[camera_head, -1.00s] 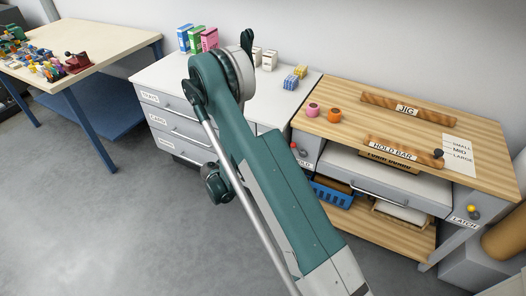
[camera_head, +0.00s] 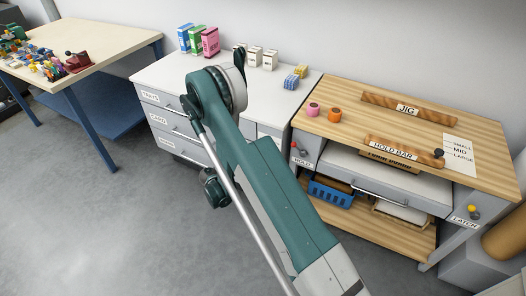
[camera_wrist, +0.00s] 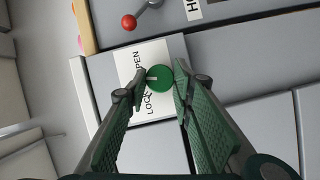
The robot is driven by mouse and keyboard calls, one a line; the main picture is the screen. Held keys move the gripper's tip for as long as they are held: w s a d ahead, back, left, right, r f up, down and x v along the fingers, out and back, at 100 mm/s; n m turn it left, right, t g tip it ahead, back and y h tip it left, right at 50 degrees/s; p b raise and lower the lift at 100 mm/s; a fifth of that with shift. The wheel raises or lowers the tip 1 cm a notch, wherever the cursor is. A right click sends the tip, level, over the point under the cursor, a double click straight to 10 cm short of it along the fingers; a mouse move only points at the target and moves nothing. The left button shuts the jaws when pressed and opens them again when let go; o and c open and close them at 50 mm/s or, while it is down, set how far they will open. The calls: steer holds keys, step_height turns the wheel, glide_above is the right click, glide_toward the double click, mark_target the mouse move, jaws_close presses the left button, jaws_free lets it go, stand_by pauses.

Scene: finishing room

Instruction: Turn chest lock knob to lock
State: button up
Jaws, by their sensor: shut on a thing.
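The lock knob (camera_wrist: 163,80) is round and green, with a short white mark on its left side in the wrist view. It sits on a white plate (camera_wrist: 128,62) printed OPEN and LOCK. The mark points left, roughly between the two words; I cannot tell which it is nearer. My gripper (camera_wrist: 160,84) has its two green fingertips on either side of the knob, shut on it. In the head view my arm covers the knob and my fingers. The chest (camera_head: 158,117) there has drawers with labels, partly behind my arm.
A red-ball lever (camera_wrist: 128,22) sits just above the plate in the wrist view. The wooden jig bench (camera_head: 345,92) stands right of the chest. The floor in front is clear.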

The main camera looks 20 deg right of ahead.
steer(key=o, duration=0.9)
steer(key=shift+a, duration=0.1)
steer(key=shift+v, duration=5.9)
steer(key=shift+f, duration=0.1)
